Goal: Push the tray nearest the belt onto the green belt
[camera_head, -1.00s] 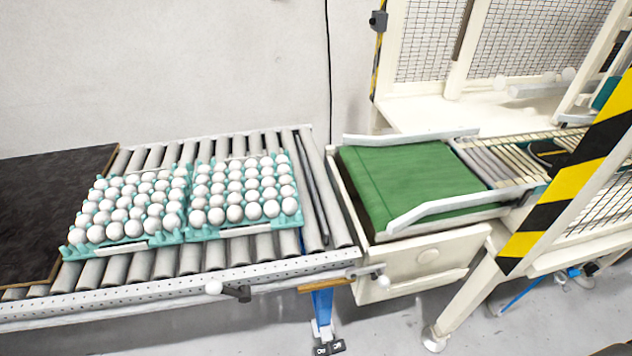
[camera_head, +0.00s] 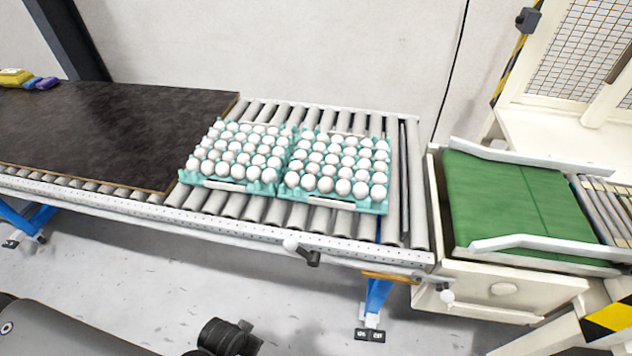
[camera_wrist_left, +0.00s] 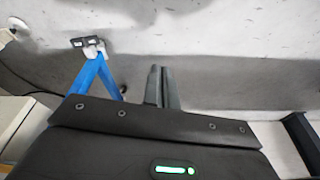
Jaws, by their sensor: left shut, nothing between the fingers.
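Two teal egg trays full of white eggs stand side by side on the roller conveyor. The right tray (camera_head: 333,203) is the one nearer the green belt (camera_head: 515,205), with a few bare rollers and a gap between them. The left tray (camera_head: 262,189) sits close against its left side. My left gripper (camera_wrist_left: 162,86) shows in the left wrist view with its two fingers together, shut and empty, over the grey floor. It touches neither tray. In the head view, part of my arm shows at the bottom left, below the conveyor. My right gripper is not in view.
A dark board (camera_head: 110,125) covers the conveyor's left part. White guide rails (camera_head: 545,241) flank the belt on its near and far sides. The conveyor's near side rail (camera_head: 220,236) runs along the front, with a small knobbed lever (camera_head: 300,250) on it. A blue leg (camera_head: 377,298) stands below.

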